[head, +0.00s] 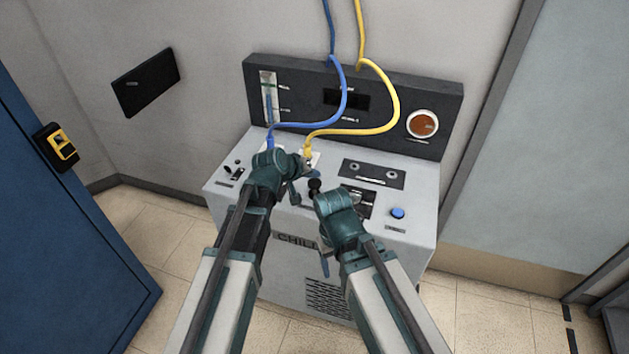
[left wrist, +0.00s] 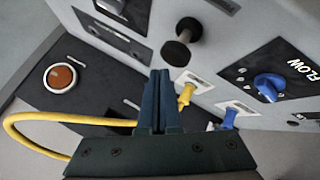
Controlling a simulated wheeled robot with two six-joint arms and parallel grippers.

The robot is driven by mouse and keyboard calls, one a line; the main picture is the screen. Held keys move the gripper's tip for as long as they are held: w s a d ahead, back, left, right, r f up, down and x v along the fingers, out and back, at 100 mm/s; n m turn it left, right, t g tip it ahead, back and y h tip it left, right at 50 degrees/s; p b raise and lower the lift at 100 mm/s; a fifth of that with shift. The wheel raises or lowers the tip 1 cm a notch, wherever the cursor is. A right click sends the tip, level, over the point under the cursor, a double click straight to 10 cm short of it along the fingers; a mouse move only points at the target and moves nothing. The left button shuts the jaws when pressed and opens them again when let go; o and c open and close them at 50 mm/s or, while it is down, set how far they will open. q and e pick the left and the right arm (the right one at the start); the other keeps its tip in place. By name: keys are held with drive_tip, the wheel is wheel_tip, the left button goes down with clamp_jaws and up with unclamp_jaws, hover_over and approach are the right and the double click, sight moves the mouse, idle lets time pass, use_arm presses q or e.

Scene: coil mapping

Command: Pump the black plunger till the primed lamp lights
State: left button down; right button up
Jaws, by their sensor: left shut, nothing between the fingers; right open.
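The black plunger (head: 315,185) stands on the grey console top, its knob just right of my left gripper (head: 294,196). In the left wrist view the plunger (left wrist: 187,31) shows as a dark knob past the fingertips. My left gripper (left wrist: 159,73) is shut and empty, apart from the plunger in that view. My right gripper (head: 318,235) is low at the console's front, partly hidden by its own wrist; it is open. A round orange-brown lamp (head: 423,124) in a pale ring sits on the back panel, looking dull; its label is unreadable.
Blue (head: 345,95) and yellow (head: 398,98) hoses run down to the console behind my left gripper. A blue button (head: 398,213) is at the right. The wrist view shows a blue flow knob (left wrist: 269,86). A blue door (head: 60,230) stands left.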

sight(313, 184)
use_arm(q)
drive_tip(key=shift+r+p, duration=2.6)
use_arm(e)
wheel_tip(313, 184, up, 5)
use_arm(q)
drive_tip(key=shift+f, duration=0.1)
drive_tip(key=s+a+f+m+g+y, duration=0.2)
drive_tip(key=s, duration=0.6)
drive_tip(key=s+a+f+m+g+y, duration=0.1)
drive_tip(key=s+f+g+y, duration=0.1)
drive_tip(key=s, duration=0.7)
drive_tip(key=s+a+f+m+g+y, duration=0.2)
drive_tip(key=s+g, duration=0.1)
drive_tip(key=s, duration=0.5)
drive_tip(key=shift+s+a+f+m+g+y, duration=0.25)
drive_tip(key=shift+s+a+m+g+y, duration=0.05)
drive_tip(key=shift+s+g+y, duration=0.1)
use_arm(e)
clamp_jaws()
